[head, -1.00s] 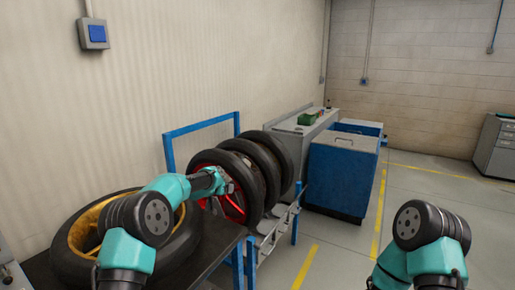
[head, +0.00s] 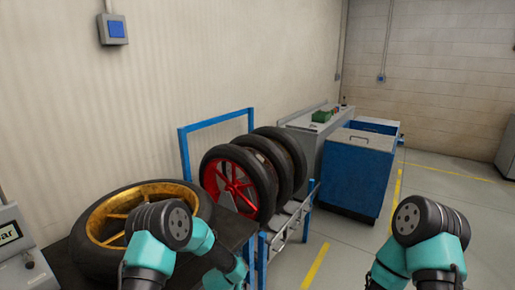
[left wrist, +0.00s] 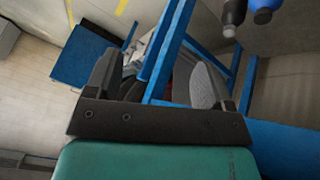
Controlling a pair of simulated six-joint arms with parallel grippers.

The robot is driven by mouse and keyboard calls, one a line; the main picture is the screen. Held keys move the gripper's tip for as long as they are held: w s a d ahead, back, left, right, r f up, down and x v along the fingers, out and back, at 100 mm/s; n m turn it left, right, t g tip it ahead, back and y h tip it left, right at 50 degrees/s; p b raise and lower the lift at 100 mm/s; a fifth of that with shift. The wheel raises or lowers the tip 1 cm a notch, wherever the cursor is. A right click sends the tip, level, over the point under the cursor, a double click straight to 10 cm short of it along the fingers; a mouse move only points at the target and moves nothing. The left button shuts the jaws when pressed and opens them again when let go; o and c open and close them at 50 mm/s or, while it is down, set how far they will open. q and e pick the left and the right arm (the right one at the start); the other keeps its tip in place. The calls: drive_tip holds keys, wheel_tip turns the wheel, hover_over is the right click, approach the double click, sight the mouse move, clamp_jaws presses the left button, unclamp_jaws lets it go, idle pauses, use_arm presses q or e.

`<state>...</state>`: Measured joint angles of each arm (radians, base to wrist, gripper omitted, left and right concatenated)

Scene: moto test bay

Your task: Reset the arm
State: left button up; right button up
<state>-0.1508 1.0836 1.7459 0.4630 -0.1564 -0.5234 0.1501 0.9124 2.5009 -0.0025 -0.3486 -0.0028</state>
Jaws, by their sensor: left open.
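My left gripper (left wrist: 153,72) shows in the left wrist view with its two dark fingers apart and nothing between them. In the head view my left arm (head: 160,250) bends down at the lower left, in front of the bench and apart from the wheels. The left gripper itself is not clearly seen there. My right arm (head: 425,240) is folded at the lower right of the head view, and its gripper is out of the picture.
A wheel with a gold rim (head: 107,228) lies on the dark bench at left. A red-rimmed wheel (head: 232,186) and other tyres stand in a blue-framed rack (head: 184,150). A blue cabinet (head: 355,180) stands behind. The floor (head: 350,255) at right is clear.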

use_arm(q)
drive_tip(key=s+a+n+g, duration=0.1)
drive_tip(key=s+a, duration=0.3)
drive_tip(key=s, duration=0.6)
drive_tip(key=s+a+f+n+g, duration=0.1)
drive_tip(key=s+a, duration=0.4)
drive_tip(key=s, duration=0.5)
drive_tip(key=s+a+n+g, duration=0.1)
drive_tip(key=s+a+g, duration=0.1)
drive_tip(key=s+a, duration=0.3)
drive_tip(key=s, duration=0.4)
drive_tip(key=shift+s+f+g, duration=0.3)
drive_tip(key=shift+s, duration=0.1)
